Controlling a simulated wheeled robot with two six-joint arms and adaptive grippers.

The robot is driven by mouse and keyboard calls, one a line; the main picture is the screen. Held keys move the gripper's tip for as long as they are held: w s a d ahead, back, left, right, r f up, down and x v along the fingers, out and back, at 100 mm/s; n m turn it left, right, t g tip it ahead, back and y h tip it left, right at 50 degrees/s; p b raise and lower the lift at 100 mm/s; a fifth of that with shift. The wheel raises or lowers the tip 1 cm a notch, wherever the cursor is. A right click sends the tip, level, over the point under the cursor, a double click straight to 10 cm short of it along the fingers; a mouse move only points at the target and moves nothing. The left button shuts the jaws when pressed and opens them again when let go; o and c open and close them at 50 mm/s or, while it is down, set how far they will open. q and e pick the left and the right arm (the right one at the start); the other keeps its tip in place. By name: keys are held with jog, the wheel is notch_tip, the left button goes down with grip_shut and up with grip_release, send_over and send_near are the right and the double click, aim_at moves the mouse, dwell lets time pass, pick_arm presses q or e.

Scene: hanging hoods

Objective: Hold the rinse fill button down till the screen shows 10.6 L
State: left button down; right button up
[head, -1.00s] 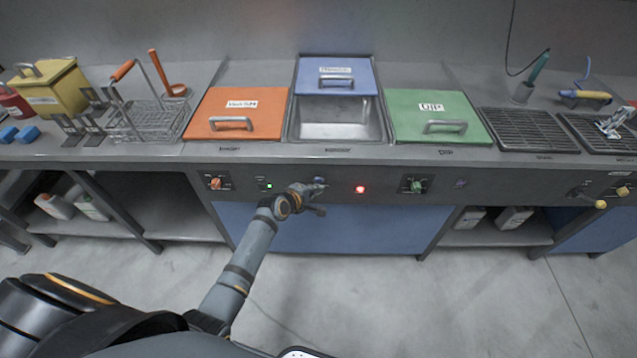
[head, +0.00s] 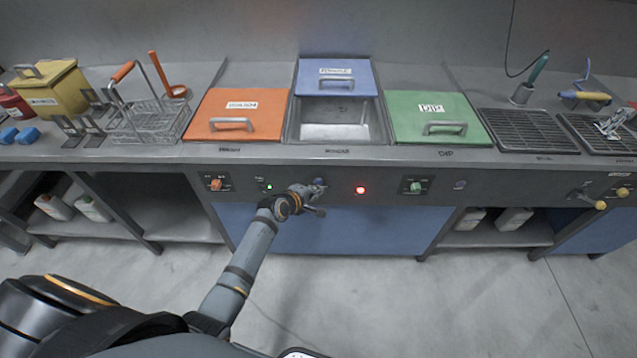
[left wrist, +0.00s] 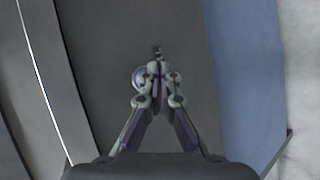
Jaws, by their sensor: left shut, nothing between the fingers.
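The rinse basin (head: 335,132) stands in the middle of the counter, partly open behind its blue lid (head: 336,80). My left gripper (head: 316,186) is at the front panel below this basin. It is shut and empty, with its fingertips (left wrist: 157,68) close to the panel. A round, silvery-rimmed part, perhaps the button (left wrist: 139,77), shows just left of the fingertips in the left wrist view, partly covered by a finger. I cannot tell whether the fingertips touch or press it. No readable litre figure shows. My right gripper is not in view.
A red light (head: 360,190) glows right of my gripper and a green light (head: 269,187) left of it. An orange knob (head: 215,184) and a green knob (head: 415,187) sit further out. The orange lid (head: 234,106) and green lid (head: 436,108) cover the neighbouring basins.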

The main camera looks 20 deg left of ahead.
pick_arm(q)
jog(key=shift+w, duration=0.1)
jog(key=shift+w+a, duration=0.15)
jog(key=shift+w, duration=0.15)
jog(key=shift+w+a, duration=0.1)
jog(key=shift+w, duration=0.3)
dwell(7.2)
